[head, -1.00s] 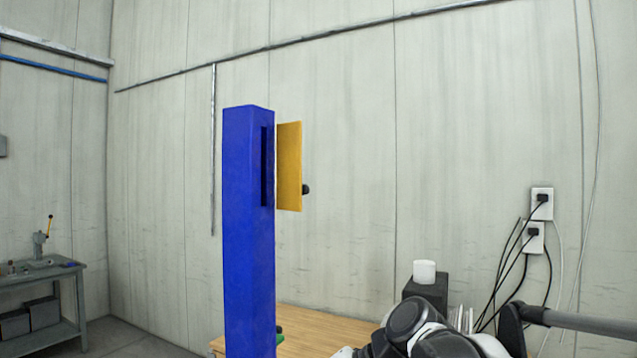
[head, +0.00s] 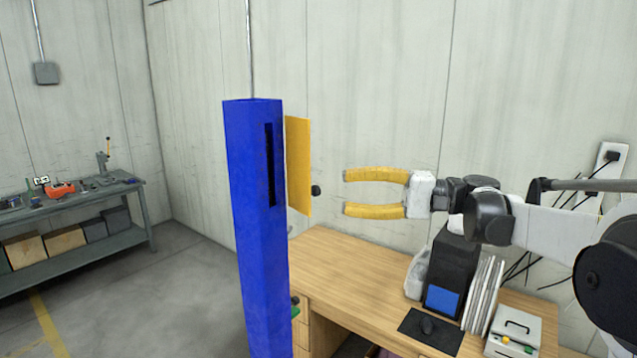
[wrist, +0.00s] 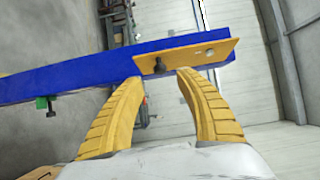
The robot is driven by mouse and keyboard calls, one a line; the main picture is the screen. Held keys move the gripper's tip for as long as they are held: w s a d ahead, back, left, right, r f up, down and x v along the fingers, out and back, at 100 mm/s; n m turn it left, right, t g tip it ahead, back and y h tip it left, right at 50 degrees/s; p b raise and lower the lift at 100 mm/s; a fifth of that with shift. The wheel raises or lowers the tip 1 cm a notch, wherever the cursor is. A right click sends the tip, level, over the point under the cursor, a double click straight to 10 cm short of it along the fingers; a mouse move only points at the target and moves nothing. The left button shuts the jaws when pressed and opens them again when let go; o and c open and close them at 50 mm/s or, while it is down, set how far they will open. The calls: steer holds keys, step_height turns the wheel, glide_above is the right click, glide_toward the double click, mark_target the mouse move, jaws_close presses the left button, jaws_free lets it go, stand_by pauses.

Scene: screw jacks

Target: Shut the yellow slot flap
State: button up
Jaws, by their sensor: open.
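The yellow slot flap (head: 299,166) stands open on the right side of a tall blue post (head: 256,230), beside a dark narrow slot (head: 269,165) in its face. A small black knob (head: 316,190) sticks out from the flap's right side. My gripper (head: 345,193) is open, to the right of the knob and apart from it, with its yellow fingers pointing left. In the wrist view the flap (wrist: 190,56) lies across the blue post, and the knob (wrist: 159,66) shows ahead of my open fingers (wrist: 157,74), between their tips. The slot is hidden there.
A wooden desk (head: 350,285) stands below and behind, with a black box (head: 452,265), white upright sheets (head: 483,292) and a small grey device (head: 513,333). A workbench (head: 75,205) is at the far left. Air around the post's left side is clear.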

mark_target(320, 191)
steer(key=a, duration=0.2)
steer(key=a+p, duration=0.1)
steer(key=a, duration=0.1)
steer(key=w+a, duration=0.1)
steer(key=a, duration=0.2)
steer(key=shift+d, duration=0.1)
jaws_close()
